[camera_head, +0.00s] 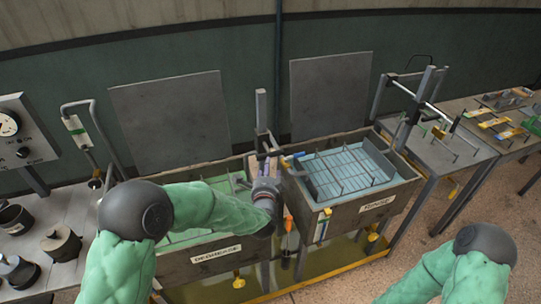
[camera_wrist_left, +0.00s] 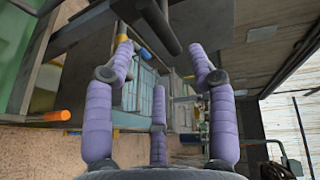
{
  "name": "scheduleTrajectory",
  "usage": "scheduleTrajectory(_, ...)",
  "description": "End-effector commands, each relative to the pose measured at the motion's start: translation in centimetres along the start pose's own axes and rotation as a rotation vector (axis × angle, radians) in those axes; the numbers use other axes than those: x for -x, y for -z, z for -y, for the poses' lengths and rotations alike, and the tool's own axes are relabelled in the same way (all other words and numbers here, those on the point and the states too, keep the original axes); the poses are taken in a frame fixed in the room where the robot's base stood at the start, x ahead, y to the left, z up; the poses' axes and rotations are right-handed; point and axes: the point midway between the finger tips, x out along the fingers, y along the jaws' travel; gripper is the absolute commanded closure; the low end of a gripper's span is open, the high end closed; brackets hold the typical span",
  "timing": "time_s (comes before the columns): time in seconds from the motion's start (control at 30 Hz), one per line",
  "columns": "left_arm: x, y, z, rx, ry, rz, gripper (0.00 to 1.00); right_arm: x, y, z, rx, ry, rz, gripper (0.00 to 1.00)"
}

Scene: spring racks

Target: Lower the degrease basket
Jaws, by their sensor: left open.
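The degrease tank (camera_head: 215,253), with a labelled front, holds green liquid at the centre left. My left forearm and wrist cross over it and hide most of its inside, so I cannot tell how its basket sits. My left gripper (camera_head: 266,164) has purple fingers, spread open and empty, near the upright post (camera_head: 261,108) between the two tanks. In the left wrist view the open fingers (camera_wrist_left: 160,85) point toward a dark round bar (camera_wrist_left: 157,22) that is not between them. My right forearm shows at the lower right; its gripper is out of view.
The rinse tank (camera_head: 377,203) stands to the right with a wire basket (camera_head: 345,168) in it. An orange handle (camera_head: 289,224) hangs between the tanks. A bent rod (camera_head: 78,127) stands at the left, near a gauge panel (camera_head: 20,135). Tables with racks (camera_head: 440,150) stand at the right.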

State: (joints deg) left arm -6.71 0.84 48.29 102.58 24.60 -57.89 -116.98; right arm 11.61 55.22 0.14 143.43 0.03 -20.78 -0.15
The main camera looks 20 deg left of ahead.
Motion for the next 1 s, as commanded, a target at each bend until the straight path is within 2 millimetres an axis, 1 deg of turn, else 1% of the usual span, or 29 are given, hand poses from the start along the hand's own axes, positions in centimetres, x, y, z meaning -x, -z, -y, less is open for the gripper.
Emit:
scheduleTrajectory(0.03, -0.9, -0.1, -0.1, 0.001, 0.000, 0.002, 0.44, -0.1, 0.0, -0.1, 0.000, 0.000, 0.000, 0.40)
scheduleTrajectory(0.3, -5.7, 0.0, -0.1, 0.002, 0.000, 0.001, 0.44, -0.5, 0.0, -0.2, 0.000, 0.000, 0.000, 0.40)
scheduleTrajectory(0.5, -8.2, 0.0, -0.1, 0.002, -0.001, -0.001, 0.44, -0.6, 0.0, -0.2, 0.000, 0.000, 0.000, 0.40)
scheduleTrajectory(0.7, -9.2, 0.0, 0.0, 0.002, 0.000, -0.001, 0.44, -0.6, 0.0, -0.2, 0.000, 0.000, 0.000, 0.40)
scheduleTrajectory(0.97, -9.3, 0.0, 0.0, 0.002, 0.000, -0.001, 0.44, -0.6, 0.0, -0.2, 0.000, 0.000, 0.000, 0.40)
scheduleTrajectory(1.0, -9.3, 0.0, 0.0, 0.002, 0.000, -0.001, 0.52, -0.6, 0.0, -0.2, 0.000, 0.000, 0.000, 0.40)
